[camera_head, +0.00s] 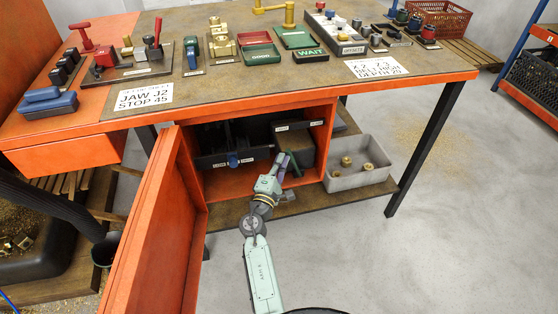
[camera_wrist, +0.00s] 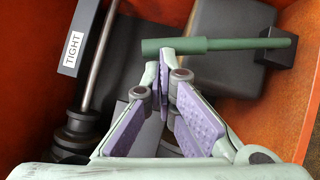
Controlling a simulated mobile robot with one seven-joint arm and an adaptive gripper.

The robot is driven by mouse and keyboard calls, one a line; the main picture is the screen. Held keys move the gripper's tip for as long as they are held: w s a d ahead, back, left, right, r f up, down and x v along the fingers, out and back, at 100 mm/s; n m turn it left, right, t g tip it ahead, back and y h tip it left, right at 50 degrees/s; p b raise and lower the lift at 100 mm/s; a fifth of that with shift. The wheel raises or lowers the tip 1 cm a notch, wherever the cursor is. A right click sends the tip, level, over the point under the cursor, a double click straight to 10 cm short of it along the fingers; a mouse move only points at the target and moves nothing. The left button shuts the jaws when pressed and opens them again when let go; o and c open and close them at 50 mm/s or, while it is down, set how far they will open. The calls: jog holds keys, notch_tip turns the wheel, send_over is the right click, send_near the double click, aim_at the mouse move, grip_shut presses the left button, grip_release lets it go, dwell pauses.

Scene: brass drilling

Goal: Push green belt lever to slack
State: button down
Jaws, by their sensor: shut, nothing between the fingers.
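The green belt lever (camera_wrist: 225,44) lies across the upper part of the wrist view, with a thicker green grip at its left end and its right end at a dark block (camera_wrist: 280,47). My gripper (camera_wrist: 168,56) is shut and empty, its purple-padded fingers meeting at the grip's lower edge. I cannot tell whether they touch it. A dark plate marked TIGHT (camera_wrist: 76,45) is at the upper left, apart from the lever. In the head view my gripper (camera_head: 284,160) reaches into the open orange cabinet; the lever is not clear there.
The cabinet's orange door (camera_head: 150,235) stands open left of my arm. Orange walls (camera_wrist: 25,75) close in around the mechanism. A grey bin (camera_head: 358,180) with brass parts stands right of the cabinet. The bench top (camera_head: 230,90) is above.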

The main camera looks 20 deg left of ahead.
jog(key=shift+d+r, duration=0.1)
jog(key=shift+r, duration=0.05)
jog(key=shift+w+d+r+m+g+p, duration=0.45)
jog(key=shift+d+r+m+p, duration=0.3)
jog(key=shift+p, duration=0.5)
jog(key=shift+m+g, duration=0.45)
jog(key=shift+m, duration=0.3)
jog(key=shift+w+d+r+p, duration=0.1)
jog(key=shift+w+d+p, duration=0.1)
jog(key=shift+w+d, duration=0.65)
jog(key=shift+w+d+r+p, duration=0.15)
jog(key=shift+w+d, duration=0.35)
jog(key=shift+d, duration=0.5)
jog(key=shift+w+d+p, duration=0.2)
jog(key=shift+w+d, duration=0.5)
jog(key=shift+d, duration=0.25)
